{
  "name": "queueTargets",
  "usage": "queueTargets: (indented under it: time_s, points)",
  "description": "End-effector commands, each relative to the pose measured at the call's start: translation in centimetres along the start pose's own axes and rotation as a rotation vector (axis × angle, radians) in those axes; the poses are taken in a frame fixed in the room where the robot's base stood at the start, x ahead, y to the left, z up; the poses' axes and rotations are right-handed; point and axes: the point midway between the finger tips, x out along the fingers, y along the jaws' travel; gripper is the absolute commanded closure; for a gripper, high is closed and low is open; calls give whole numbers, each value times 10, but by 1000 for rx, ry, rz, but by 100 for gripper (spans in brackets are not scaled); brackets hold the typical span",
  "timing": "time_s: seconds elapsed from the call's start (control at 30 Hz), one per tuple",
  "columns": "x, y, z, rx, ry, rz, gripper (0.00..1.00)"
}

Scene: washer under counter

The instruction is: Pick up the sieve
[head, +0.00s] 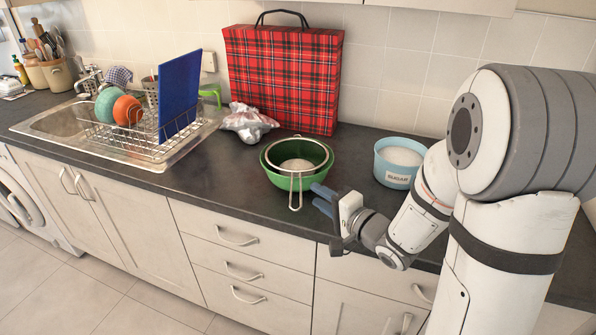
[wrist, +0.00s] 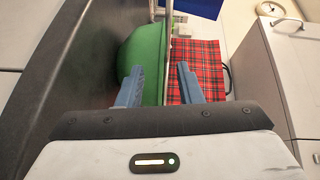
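The sieve (head: 297,183) has a pale mesh, a thin metal rim and a long handle. It rests in a green bowl (head: 276,180) on the dark counter, its handle sticking out over the bowl's front edge. My gripper (head: 319,195) has blue fingers, spread apart, just right of the handle. In the wrist view my gripper (wrist: 160,68) is open and empty, facing the green bowl (wrist: 140,48). A thin pale edge of the sieve (wrist: 168,28) runs along the bowl's rim there, seen between the fingers. I cannot tell whether the fingers touch anything.
A blue sugar tub (head: 397,176) stands right of the bowl, near my arm. A red tartan bag (head: 284,80) stands behind, with a crumpled plastic bag (head: 248,123) beside it. A dish rack (head: 128,140) with a blue board (head: 180,92) is at left. Counter left of the bowl is clear.

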Motion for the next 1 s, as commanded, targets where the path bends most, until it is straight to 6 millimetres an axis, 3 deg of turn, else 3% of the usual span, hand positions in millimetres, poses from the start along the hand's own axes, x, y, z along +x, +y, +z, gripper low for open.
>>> queueTargets:
  time_s: [0.27,0.8,1.0]
  points:
    - [9,1,14,121,-73,-82,67]
    - [75,-11,9,120,-69,-80,67]
    - [78,-11,9,119,-67,-80,67]
